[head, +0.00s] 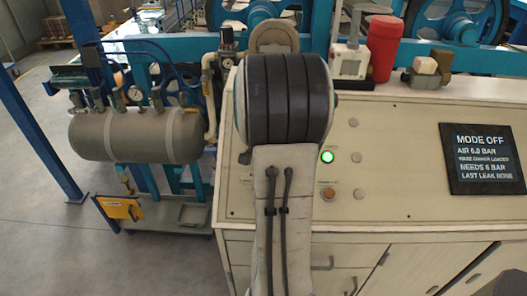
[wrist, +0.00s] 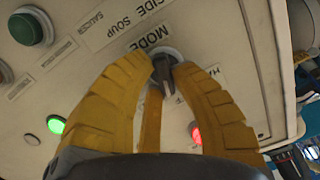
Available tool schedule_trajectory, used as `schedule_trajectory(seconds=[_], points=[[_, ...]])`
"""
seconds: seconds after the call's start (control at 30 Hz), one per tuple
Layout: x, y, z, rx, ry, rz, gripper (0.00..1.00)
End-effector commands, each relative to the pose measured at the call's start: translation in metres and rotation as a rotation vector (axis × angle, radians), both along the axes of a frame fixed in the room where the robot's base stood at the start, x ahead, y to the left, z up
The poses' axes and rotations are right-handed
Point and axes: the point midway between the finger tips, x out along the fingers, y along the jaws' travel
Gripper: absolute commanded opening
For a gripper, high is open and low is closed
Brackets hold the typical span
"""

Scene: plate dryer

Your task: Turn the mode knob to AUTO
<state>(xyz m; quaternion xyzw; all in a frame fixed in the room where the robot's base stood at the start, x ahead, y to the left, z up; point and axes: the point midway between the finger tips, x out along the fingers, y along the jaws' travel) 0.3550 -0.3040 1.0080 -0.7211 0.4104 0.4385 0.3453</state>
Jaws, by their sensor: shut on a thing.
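The mode knob (wrist: 167,82) is a small dark knob on a pale round base, beside a label reading MODE in the wrist view. My gripper (wrist: 166,66) has yellow ribbed fingers, shut on the mode knob from both sides. The fingers hide part of the knob and the nearby labels, so its pointing direction is unclear. In the head view my arm hides the knob and gripper. The black display (head: 482,158) there reads MODE OFF, AIR 6.0 BAR, NEEDS 6 BAR and LAST LEAK NONE.
On the panel (head: 400,130) a green lamp (head: 327,157) is lit. The wrist view shows a green button (wrist: 31,26), a lit green lamp (wrist: 56,124) and a lit red lamp (wrist: 196,133). A red cylinder (head: 383,48) stands on the back ledge.

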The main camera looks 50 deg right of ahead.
Motion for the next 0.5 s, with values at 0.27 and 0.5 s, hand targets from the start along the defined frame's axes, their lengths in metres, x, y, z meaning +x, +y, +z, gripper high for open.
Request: schedule_trajectory(seconds=[0.27, 0.5], points=[[0.0009, -0.0014, 0.0006, -0.004, -0.006, -0.005, 0.00], [0.0016, -0.0012, -0.0029, 0.015, -0.037, -0.082, 0.00]])
